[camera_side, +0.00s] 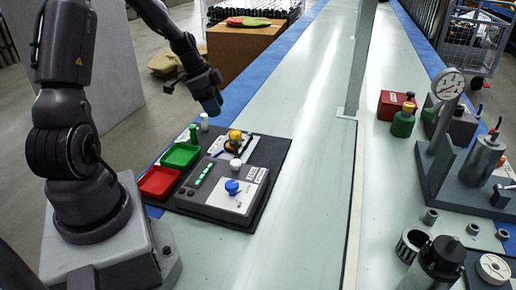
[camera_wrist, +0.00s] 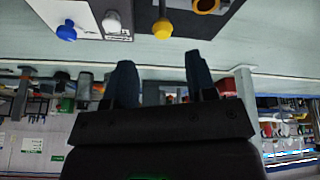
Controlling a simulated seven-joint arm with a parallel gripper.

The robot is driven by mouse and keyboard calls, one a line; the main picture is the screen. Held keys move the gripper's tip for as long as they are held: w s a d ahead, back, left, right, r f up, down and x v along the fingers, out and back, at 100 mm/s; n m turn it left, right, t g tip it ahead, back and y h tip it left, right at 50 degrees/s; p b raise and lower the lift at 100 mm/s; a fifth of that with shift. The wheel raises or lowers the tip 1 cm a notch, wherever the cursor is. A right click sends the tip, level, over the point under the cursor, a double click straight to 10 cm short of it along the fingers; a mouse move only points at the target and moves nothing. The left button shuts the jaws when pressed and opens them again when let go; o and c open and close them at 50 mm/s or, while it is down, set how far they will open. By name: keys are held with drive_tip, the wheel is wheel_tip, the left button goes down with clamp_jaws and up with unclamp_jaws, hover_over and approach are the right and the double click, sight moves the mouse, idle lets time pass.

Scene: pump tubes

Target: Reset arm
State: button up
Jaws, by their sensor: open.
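My gripper (camera_side: 208,103) hangs at the end of my raised arm, in the air beyond the back edge of the black board (camera_side: 268,165). In the wrist view my gripper (camera_wrist: 161,68) shows two separate dark fingers with nothing between them. On the board are a grey control box (camera_side: 205,197) with a blue knob (camera_side: 232,187), a white knob (camera_side: 236,163) and a row of green buttons. A yellow knob (camera_side: 235,136) stands behind the box. The blue knob also shows in the wrist view (camera_wrist: 66,31).
A red tray (camera_side: 159,182) and a green tray (camera_side: 181,155) sit on the board's left. A grey post (camera_side: 358,60) rises from the table. At right stand a gauge stand (camera_side: 448,84), a green bottle (camera_side: 403,122) and metal parts. The table's middle strip is clear.

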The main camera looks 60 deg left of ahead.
drive_tip(key=s+d+r+n+y, duration=0.1)
drive_tip(key=s+d+r, duration=0.2)
drive_tip(key=d+r, duration=0.3)
drive_tip(key=s+d+r+n+t, duration=0.1)
drive_tip(key=s+d+r, duration=0.3)
drive_tip(key=d, duration=0.7)
drive_tip(key=s+d+r+n+t+y, duration=0.1)
drive_tip(key=s+d+r+n, duration=0.2)
drive_tip(key=d+r, duration=0.5)
drive_tip(key=shift+s+d+y, duration=0.15)
drive_tip(key=shift+s+y, duration=0.15)
drive_tip(key=shift+s, duration=0.4)
